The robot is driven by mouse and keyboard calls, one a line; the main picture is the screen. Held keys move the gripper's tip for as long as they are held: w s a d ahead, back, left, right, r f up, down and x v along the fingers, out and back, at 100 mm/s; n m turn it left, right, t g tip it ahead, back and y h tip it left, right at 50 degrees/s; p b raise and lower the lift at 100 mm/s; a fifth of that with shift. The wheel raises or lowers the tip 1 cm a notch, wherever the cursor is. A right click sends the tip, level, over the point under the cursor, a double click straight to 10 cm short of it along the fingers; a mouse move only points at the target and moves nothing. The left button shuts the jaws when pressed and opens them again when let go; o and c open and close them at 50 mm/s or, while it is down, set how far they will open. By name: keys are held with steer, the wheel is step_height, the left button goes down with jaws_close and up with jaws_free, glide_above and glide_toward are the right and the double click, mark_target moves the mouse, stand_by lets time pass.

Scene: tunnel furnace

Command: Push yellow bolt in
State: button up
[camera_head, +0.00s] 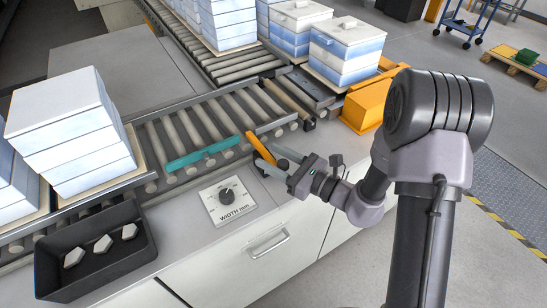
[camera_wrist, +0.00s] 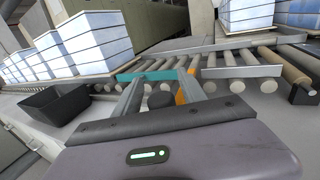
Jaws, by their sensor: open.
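The yellow bolt (camera_head: 260,148) is an orange-yellow bar at the front edge of the roller conveyor, pointing obliquely over the rollers. In the wrist view the bolt (camera_wrist: 182,90) shows beside the inner side of the right finger, partly hidden by it. My gripper (camera_head: 273,159) is open, with its fingers close to the bolt's near end. In the wrist view the gripper (camera_wrist: 163,88) has a clear gap between its fingers. I cannot tell whether a finger touches the bolt.
A teal bar (camera_head: 203,155) lies across the rollers left of the bolt. A width dial (camera_head: 226,195) sits on the counter in front. A black tray (camera_head: 95,277) with white pieces is at the lower left. White-blue block stacks (camera_head: 70,130) stand on the conveyor.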

jaws_close()
stand_by(1.3)
